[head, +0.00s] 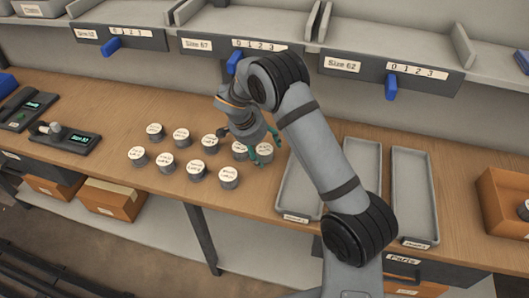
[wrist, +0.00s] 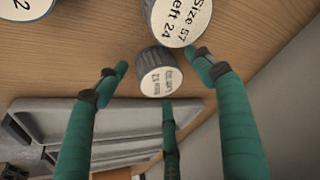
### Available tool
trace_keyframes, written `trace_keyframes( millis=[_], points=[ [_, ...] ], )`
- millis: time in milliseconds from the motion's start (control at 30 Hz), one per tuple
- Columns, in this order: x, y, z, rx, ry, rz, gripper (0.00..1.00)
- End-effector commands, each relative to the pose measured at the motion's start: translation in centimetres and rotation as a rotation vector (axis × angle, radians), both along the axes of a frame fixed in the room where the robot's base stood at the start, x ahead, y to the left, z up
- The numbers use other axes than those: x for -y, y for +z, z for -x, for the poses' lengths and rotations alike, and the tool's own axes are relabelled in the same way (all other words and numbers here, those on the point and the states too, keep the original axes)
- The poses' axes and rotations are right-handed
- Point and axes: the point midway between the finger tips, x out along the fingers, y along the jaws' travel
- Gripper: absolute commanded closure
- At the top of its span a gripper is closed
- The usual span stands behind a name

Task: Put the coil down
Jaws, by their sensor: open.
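Several grey coils with white round labels stand on the wooden bench, among them a front one (head: 228,177) and a far-left one (head: 155,132). My gripper (head: 265,146), with teal fingers, is open over the right end of this group. In the wrist view, my gripper (wrist: 160,65) has its fingers spread around a small grey coil (wrist: 160,78), whose label reads upside down. A larger-looking coil labelled "Size 57 Left 24" (wrist: 182,18) is beside it at the top. I cannot tell whether any finger touches a coil.
Long grey trays stand right of the coils, including a left one (head: 291,190) and a right one (head: 414,195). Shelves with blue-tagged labels (head: 390,88) run behind. Black devices (head: 68,138) are at the left and an orange-brown box (head: 500,205) at the right.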

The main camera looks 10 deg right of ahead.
Motion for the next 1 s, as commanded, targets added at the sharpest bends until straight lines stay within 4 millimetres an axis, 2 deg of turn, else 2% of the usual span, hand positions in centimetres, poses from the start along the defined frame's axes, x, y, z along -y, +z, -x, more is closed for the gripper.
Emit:
trace_keyframes(
  millis=[67, 1000],
  points=[
    [0.02, -0.01, 0.0, 0.0, 0.0, 0.0, 0.32],
    [0.02, 0.03, -0.02, 0.0, 0.0, 0.0, 0.87]
  ],
)
